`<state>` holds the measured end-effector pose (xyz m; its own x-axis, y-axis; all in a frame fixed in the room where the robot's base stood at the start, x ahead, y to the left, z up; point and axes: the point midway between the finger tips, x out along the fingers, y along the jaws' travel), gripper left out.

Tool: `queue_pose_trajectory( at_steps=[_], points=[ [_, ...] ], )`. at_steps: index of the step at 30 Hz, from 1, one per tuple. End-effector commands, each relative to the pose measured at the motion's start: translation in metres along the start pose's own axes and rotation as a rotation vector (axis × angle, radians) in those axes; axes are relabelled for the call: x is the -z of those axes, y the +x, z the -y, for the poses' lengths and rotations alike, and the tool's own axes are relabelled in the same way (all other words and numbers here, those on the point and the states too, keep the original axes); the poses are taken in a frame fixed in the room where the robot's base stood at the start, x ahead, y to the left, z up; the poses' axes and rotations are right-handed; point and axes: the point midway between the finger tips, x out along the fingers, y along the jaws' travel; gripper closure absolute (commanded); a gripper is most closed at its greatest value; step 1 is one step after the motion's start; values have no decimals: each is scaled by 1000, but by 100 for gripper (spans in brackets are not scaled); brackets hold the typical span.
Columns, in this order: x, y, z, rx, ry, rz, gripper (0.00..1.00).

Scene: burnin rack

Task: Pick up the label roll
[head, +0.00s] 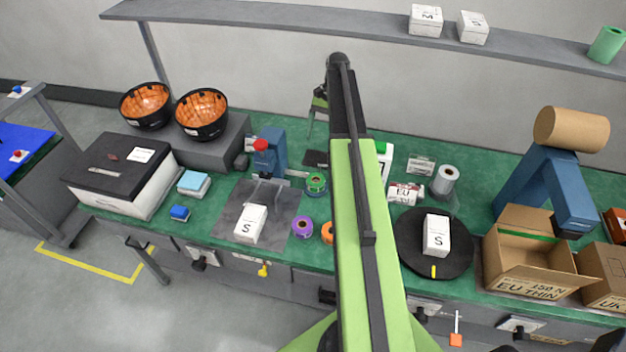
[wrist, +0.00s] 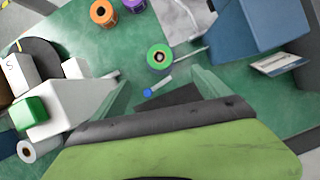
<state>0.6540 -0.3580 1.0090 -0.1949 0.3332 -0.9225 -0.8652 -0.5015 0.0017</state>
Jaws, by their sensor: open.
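A white roll with a dark core (head: 445,179), which looks like the label roll, stands on the green bench, right of my arm. In the head view my gripper (head: 314,125) is left of the roll and partly hidden behind my arm. A blue-capped pen (wrist: 155,88) and a dark pad lie in view between the fingers.
A white bottle with a green cap (wrist: 30,112) stands close to the roll. Green (head: 316,183), purple (head: 302,226) and orange tape rolls lie left of my arm. A black turntable (head: 420,262) bears a white box.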

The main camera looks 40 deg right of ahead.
Motion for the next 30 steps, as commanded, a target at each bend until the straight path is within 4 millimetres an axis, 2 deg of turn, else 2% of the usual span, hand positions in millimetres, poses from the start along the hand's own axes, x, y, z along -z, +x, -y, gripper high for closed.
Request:
queue_pose_trajectory(
  at_steps=[5,18,20,22,27,30],
  points=[
    [0,12,0,-1,-2,-1,14],
    [2,110,0,-1,-4,-2,14],
    [2,120,0,-1,-5,-2,14],
    [1,126,1,-1,-5,-2,14],
    [-1,125,1,-1,-5,-2,14],
    [1,135,1,-1,-6,-2,14]
  ],
)
